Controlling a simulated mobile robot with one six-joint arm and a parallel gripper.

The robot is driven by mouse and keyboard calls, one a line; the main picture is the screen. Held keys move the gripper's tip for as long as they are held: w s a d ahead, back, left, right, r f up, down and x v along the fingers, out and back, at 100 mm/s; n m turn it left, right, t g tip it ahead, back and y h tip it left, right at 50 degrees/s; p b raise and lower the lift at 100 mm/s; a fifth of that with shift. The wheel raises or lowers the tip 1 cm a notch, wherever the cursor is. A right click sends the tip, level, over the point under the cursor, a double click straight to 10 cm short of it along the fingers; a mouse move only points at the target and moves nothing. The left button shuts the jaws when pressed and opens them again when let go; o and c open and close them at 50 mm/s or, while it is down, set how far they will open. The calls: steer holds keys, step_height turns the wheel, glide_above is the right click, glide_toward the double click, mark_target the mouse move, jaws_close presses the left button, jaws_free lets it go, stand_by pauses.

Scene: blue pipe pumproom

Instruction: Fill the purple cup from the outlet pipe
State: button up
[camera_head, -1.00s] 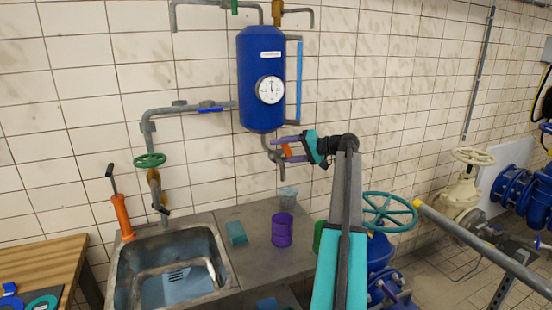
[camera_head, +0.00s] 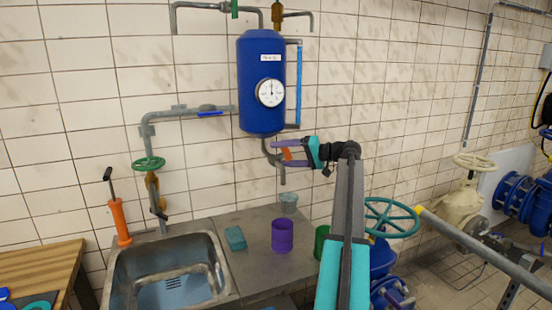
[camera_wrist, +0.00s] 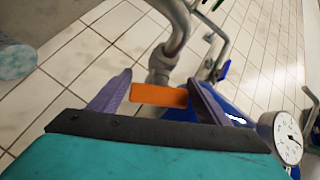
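The purple cup (camera_head: 282,235) stands upright on the grey counter right of the sink. The outlet pipe (camera_head: 282,176) curves down from under the blue tank (camera_head: 262,85), its end above the cup in the picture; I cannot tell whether they line up in depth. No water shows. My gripper (camera_head: 279,153) is open at the pipe, its purple fingers on either side of an orange lever (camera_head: 289,154). In the wrist view the lever (camera_wrist: 158,95) lies crosswise between the fingers, close to the right one; contact is unclear. The pipe (camera_wrist: 172,50) runs behind it.
A clear glass (camera_head: 288,203) stands behind the cup, a teal sponge (camera_head: 235,238) to its left and a green cup (camera_head: 321,241) to its right, partly behind my arm. The sink (camera_head: 170,275) is at left. A teal handwheel (camera_head: 391,217) stands right of my arm.

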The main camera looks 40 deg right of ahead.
steer(key=b+v, duration=0.2)
steer(key=v, duration=1.2)
steer(key=shift+b, duration=0.4)
steer(key=shift+w+a, duration=0.1)
stand_by(0.4)
steer(key=shift+o, duration=1.4)
steer(key=s+a+m+t+h+p, duration=0.1)
steer(key=s+a+f+m+t+h+p, duration=0.1)
steer(key=h+p, duration=0.1)
steer(key=s+a+f+m+t+h+p, duration=0.1)
steer(key=s+h+p, duration=0.1)
steer(key=shift+m, duration=0.3)
